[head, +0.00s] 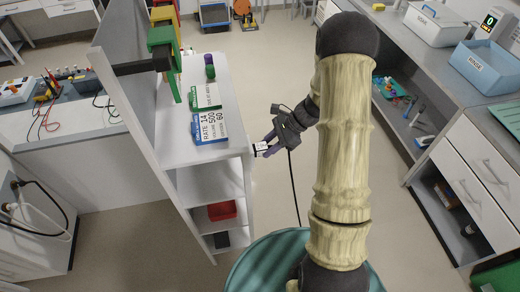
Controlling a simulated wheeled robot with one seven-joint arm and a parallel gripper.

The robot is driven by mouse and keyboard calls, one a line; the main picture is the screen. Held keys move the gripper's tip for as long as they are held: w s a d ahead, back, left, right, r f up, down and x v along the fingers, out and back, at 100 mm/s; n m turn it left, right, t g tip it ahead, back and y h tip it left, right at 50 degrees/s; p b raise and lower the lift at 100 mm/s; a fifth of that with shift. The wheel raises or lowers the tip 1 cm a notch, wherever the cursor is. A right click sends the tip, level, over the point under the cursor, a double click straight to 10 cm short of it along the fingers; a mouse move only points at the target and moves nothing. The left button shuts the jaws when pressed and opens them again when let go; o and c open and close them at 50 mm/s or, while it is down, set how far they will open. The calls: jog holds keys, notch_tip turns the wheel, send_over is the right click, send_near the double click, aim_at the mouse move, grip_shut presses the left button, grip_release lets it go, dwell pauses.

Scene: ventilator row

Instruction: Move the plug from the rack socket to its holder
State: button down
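A small white and dark piece (260,147) sits at the fingertips, close against the rack's edge. It may be the plug or its socket; at this size I cannot tell which, nor whether the fingers are closed on it. A thin black cable (294,190) hangs down beside my gripper to the floor area. I cannot make out the plug's holder.
A blue card (208,127) with rate and volume figures and green items stand on the rack top. A red bin (222,210) is on a lower shelf. A grey counter with blue "RINSE" tub (484,66) runs along the right. The floor between is open.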

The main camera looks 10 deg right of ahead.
jog(key=shift+w+d, duration=0.1)
jog(key=shift+d, duration=0.15)
dwell(0.4)
jog(key=shift+d, duration=0.45)
jog(key=shift+d+p, duration=0.35)
jog(key=shift+d, duration=1.7)
